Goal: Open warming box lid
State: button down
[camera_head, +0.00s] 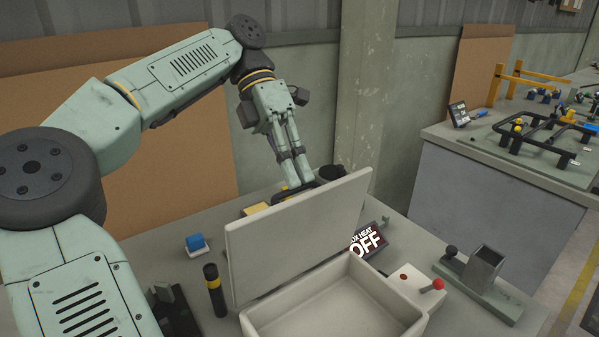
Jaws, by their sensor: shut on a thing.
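The warming box (335,302) is a pale open box at the front middle of the table, its inside empty where I can see it. Its lid (298,232) stands raised, close to upright and tilted, along the box's back left side. My gripper (303,184) is behind the lid, pointing down, with its fingers close together at the lid's upper edge. It is shut on a dark part there, seemingly on the lid's far side. The lid hides much of that grip, so the contact is not clear.
A black "BOX HEAT OFF" display (367,241) stands behind the box. A red-knobbed lever (432,286) and a metal fixture (484,271) are to the right. A blue-and-white block (197,244) and a black-yellow cylinder (214,290) stand left of the lid.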

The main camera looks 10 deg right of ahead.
jog(key=shift+w+a+f, duration=0.15)
jog(key=shift+f, duration=0.35)
jog(key=shift+w+a+f, duration=0.1)
jog(key=shift+f, duration=0.35)
jog(key=c, duration=1.9)
grip_release()
jog(key=shift+w+f, duration=0.15)
jog(key=shift+w, duration=0.05)
jog(key=shift+o, duration=1.1)
